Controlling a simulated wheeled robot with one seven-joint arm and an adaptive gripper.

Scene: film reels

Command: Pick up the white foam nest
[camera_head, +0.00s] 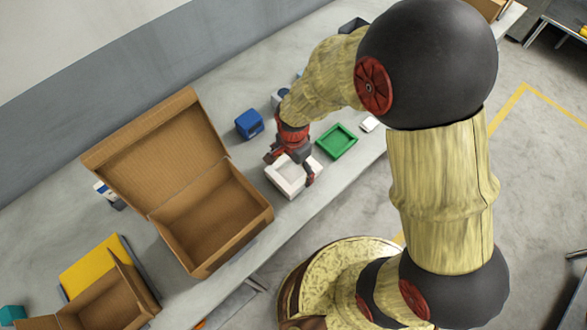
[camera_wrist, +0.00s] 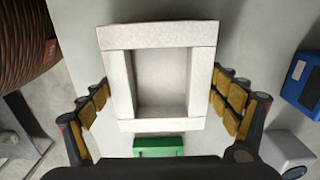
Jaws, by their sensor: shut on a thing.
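The white foam nest (camera_head: 290,183) is a pale rectangular block with a hollow in its middle, on or just above the grey table, near the front edge. In the wrist view the nest (camera_wrist: 118,86) lies between the padded fingers, its hollow facing the camera and empty. My gripper (camera_head: 291,169) reaches down over the nest with one finger on each side. In the wrist view my gripper (camera_wrist: 160,92) is shut on the nest's two outer sides. I cannot tell whether its underside touches the table.
An open cardboard box (camera_head: 167,215) stands close left of the nest. A green tray (camera_head: 337,141) lies to the right, with a small white item (camera_head: 370,124) beyond it. A blue box (camera_head: 249,124) stands behind. A smaller carton (camera_head: 118,300) is at lower left.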

